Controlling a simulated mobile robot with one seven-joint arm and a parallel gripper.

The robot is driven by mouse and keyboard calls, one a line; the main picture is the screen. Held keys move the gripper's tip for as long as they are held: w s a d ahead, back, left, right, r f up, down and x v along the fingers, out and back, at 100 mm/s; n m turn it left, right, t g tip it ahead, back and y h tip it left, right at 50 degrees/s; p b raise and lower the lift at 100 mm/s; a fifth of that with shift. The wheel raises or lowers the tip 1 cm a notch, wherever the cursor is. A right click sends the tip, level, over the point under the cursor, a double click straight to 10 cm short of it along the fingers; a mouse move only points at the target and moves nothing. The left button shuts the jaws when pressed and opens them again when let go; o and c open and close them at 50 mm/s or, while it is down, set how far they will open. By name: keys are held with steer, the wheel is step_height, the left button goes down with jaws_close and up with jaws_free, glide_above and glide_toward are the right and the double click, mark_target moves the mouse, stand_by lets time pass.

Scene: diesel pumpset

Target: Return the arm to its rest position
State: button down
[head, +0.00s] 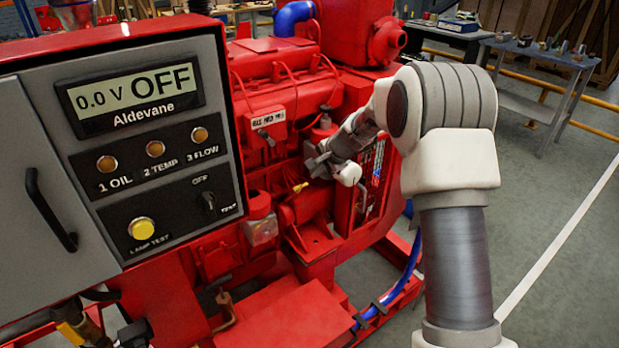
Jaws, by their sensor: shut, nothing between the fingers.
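My arm (455,240) rises at the right of the head view, bends at a large white and grey elbow, and reaches away toward the red diesel pumpset (290,110). My gripper (316,166) is small in the view, in front of the engine's side. It looks shut and I see nothing held in it. I cannot tell whether it touches the engine. The elbow and forearm hide part of the engine's right end.
A control panel (150,190) stands close at the left; its display reads 0.0 V OFF. Its lamp test button (142,229) is yellow. A blue hose (400,285) runs low beside the pumpset. Open floor (560,210) lies at the right, with a workbench (540,60) behind.

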steer(key=s+d+r+n+h+p, duration=0.1)
steer(key=s+d+r+n+p, duration=0.15)
steer(key=s+r, duration=0.75)
steer(key=s+d+r+n+p, duration=0.1)
steer(key=s+r+n, duration=0.2)
steer(key=s+r, duration=0.7)
steer(key=s+d+r+n+h+p, duration=0.1)
steer(key=s+d+n, duration=0.1)
steer(key=s, duration=0.9)
steer(key=s+d+r+n+h+p, duration=0.2)
steer(key=s+d+n, duration=0.1)
steer(key=s, duration=0.9)
steer(key=shift+d+n+g, duration=0.3)
steer(key=shift+d+n, duration=0.05)
steer(key=shift+d, duration=0.4)
